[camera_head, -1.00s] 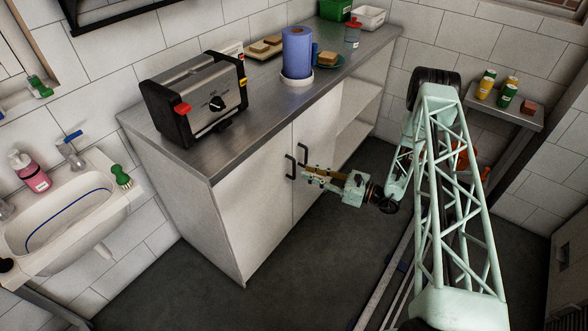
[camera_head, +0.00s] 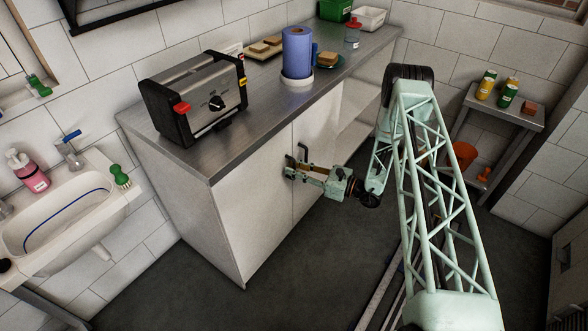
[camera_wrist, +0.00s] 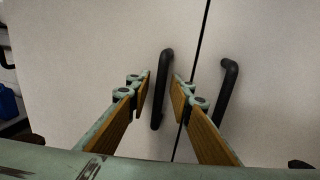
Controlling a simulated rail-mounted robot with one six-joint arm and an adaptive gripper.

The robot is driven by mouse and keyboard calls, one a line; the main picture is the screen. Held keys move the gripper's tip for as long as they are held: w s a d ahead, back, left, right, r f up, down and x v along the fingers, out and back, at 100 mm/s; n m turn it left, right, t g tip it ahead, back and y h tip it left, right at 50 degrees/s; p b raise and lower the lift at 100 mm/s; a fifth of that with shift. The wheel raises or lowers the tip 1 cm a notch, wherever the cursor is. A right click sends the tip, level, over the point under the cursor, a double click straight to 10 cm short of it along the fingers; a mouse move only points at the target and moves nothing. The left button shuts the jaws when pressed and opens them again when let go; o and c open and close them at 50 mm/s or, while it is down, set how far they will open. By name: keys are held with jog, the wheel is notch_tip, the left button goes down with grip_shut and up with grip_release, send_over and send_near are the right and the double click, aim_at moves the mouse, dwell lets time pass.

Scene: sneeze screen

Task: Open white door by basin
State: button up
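The white door nearest the basin (camera_head: 250,220) is closed, flush with the cabinet front. It also fills the left of the wrist view (camera_wrist: 80,60). Its black bar handle (camera_wrist: 162,88) stands just left of the seam between the two doors. My gripper (camera_head: 288,172) is at this handle and hides most of it in the head view. In the wrist view my gripper (camera_wrist: 164,78) is open, with a finger on each side of the handle and gaps visible. How deep the handle sits between the fingers is unclear. The basin (camera_head: 65,225) is at the left.
The neighbouring door's black handle (camera_wrist: 227,90) is close to my right finger. A metal counter (camera_head: 265,113) above carries a toaster (camera_head: 200,95) and a blue paper roll (camera_head: 297,52). The grey floor (camera_head: 290,270) in front of the doors is clear.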

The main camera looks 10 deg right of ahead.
jog(key=shift+c, duration=0.9)
grip_shut()
jog(key=shift+s+d, duration=0.1)
